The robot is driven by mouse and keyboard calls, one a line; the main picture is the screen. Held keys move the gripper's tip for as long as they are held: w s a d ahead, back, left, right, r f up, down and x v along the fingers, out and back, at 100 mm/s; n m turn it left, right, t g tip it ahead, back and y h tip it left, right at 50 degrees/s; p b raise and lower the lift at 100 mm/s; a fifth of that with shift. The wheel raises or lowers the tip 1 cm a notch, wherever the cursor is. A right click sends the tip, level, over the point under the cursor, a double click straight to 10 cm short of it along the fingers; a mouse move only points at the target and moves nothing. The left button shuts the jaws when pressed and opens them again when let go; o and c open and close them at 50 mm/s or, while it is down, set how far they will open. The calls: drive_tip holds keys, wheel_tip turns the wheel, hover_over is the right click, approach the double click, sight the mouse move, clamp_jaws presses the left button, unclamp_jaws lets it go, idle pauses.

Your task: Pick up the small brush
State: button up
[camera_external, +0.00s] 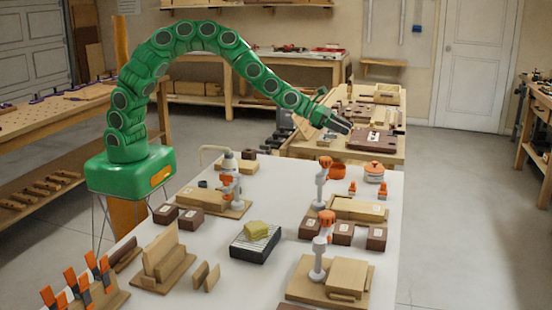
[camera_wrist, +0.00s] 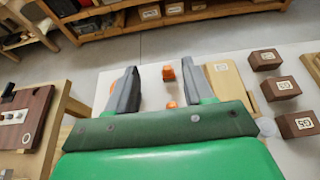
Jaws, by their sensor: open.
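I cannot make out a small brush for certain in either view. Two small orange upright items (camera_external: 352,188) (camera_external: 382,192) stand at the far right of the white table; they are too small to identify. My gripper (camera_external: 343,126) is raised over the far end of the table, near the brown box on the wooden bench. In the wrist view my gripper (camera_wrist: 158,68) has its fingers wide apart, with nothing held between them.
An orange-lidded round container (camera_external: 374,170) stands behind the small orange items. White-and-orange clamps (camera_external: 322,178) rise from the white table (camera_external: 270,190). Brown labelled blocks (camera_external: 376,238) and a yellow sponge (camera_external: 256,229) on a dark ridged block (camera_external: 254,248) are nearer. A wooden bench (camera_external: 340,150) adjoins the far end.

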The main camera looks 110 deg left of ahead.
approach(353, 182)
drive_tip(key=x, duration=0.4)
drive_tip(key=shift+w+d+f, duration=0.1)
drive_tip(key=shift+w+f, duration=0.05)
drive_tip(key=shift+w, duration=0.05)
drive_tip(key=shift+x, duration=2.4)
drive_tip(key=shift+w+f, duration=0.3)
drive_tip(key=shift+f, duration=0.1)
drive_tip(key=shift+x, duration=1.1)
drive_tip(key=shift+r, duration=0.1)
drive_tip(key=c, duration=0.9)
drive_tip(key=shift+o, duration=0.2)
